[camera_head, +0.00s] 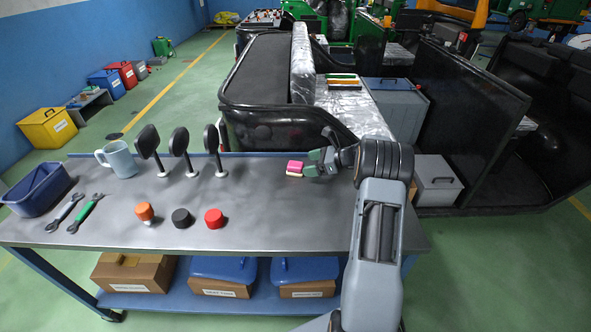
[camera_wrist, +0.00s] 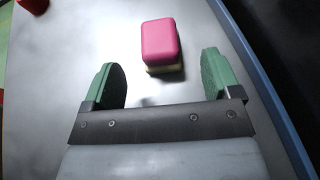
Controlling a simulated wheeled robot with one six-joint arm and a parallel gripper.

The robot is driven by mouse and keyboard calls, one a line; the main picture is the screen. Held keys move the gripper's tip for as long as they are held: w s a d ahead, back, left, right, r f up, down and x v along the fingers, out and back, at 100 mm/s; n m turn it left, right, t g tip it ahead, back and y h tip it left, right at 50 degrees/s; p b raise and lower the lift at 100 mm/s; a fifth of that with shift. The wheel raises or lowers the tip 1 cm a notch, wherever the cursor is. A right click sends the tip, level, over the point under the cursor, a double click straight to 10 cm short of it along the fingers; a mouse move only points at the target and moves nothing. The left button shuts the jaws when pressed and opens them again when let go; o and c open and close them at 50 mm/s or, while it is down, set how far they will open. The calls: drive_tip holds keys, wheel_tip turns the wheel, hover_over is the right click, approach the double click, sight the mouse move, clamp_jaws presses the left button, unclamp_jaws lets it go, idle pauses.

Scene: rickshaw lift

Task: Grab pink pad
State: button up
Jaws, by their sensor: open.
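The pink pad (camera_head: 295,166) is a small block with a pink top and a pale yellow base. It rests on the grey metal workbench (camera_head: 270,215) near its back right part. In the wrist view the pink pad (camera_wrist: 161,44) lies just beyond the fingertips, roughly centred between them. My gripper (camera_head: 308,163) comes in from the right, close beside the pad. In the wrist view my gripper (camera_wrist: 163,78) has its two green fingers spread apart with nothing between them.
Three black round mirrors (camera_head: 180,143) on stands, a light blue mug (camera_head: 117,158), a blue bin (camera_head: 38,190) and wrenches (camera_head: 85,212) are on the left. Orange, black and red caps (camera_head: 213,217) sit near the front. A black vehicle (camera_head: 270,95) stands behind the bench.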

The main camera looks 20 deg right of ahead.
sight(302, 165)
drive_tip(key=shift+x, duration=3.2)
drive_tip(key=c, duration=1)
